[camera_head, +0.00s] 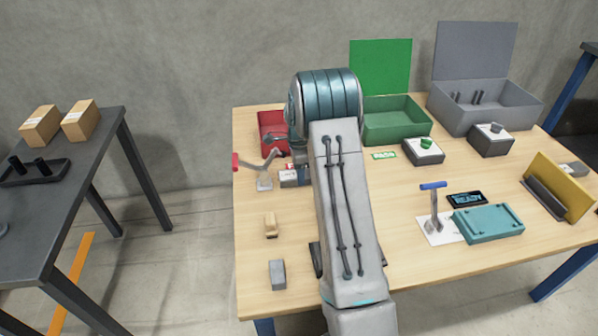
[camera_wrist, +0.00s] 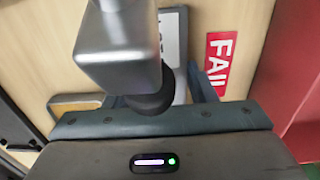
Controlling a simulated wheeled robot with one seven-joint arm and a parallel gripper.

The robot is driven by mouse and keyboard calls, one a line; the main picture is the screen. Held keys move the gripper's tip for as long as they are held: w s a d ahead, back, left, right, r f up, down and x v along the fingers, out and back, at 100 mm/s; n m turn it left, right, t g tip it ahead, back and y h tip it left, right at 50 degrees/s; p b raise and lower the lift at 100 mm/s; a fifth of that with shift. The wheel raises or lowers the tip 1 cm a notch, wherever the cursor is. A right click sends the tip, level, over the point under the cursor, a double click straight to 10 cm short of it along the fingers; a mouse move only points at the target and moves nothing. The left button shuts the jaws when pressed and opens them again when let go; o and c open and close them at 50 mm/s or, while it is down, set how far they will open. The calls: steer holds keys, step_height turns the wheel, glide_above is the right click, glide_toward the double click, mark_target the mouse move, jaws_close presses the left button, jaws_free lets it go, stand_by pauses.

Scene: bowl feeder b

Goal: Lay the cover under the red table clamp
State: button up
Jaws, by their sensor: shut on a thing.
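The red table clamp (camera_head: 265,172) stands at the left of the table, its red handle out to the left. In the wrist view its thick grey arm (camera_wrist: 118,45) and black pad (camera_wrist: 152,98) loom close in front of my gripper. My gripper (camera_wrist: 178,92) is shut, with blue fingers partly hidden behind the pad. A flat grey-and-white piece with dark lettering, seemingly the cover (camera_wrist: 174,42), runs between the fingers; it also shows beside the clamp in the head view (camera_head: 289,179). Whether the pad touches it, I cannot tell. My arm hides much of the gripper.
A red bin (camera_head: 268,135) and a FAIL label (camera_wrist: 221,62) lie beyond the clamp. A tan block (camera_head: 270,225) and grey block (camera_head: 277,274) sit nearer. A blue-handled clamp (camera_head: 434,205), teal box (camera_head: 488,223) and green bin (camera_head: 395,122) stand right of my arm.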

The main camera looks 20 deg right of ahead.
steer(key=o, duration=1.2)
steer(key=shift+f, duration=0.1)
steer(key=s+a+r+n+p, duration=0.1)
steer(key=s+a+r+n, duration=0.15)
steer(key=r, duration=0.55)
steer(key=s+a+r+n+p, duration=0.1)
steer(key=s+r, duration=0.2)
steer(key=r, duration=0.6)
steer(key=s+a+n, duration=0.3)
steer(key=s+n, duration=0.2)
steer(key=s, duration=0.4)
steer(key=s+a+r+n+t, duration=0.1)
steer(key=s+a+n, duration=0.2)
steer(key=s+n, duration=0.3)
steer(key=s+a+r+n, duration=0.1)
steer(key=s+a+n, duration=0.2)
steer(key=s, duration=0.9)
steer(key=shift+s+n+t, duration=0.15)
steer(key=shift+s+n, duration=0.05)
steer(key=shift+n, duration=0.55)
steer(key=shift+s+n+t, duration=0.15)
steer(key=shift+s+n, duration=0.05)
steer(key=shift+n, duration=0.5)
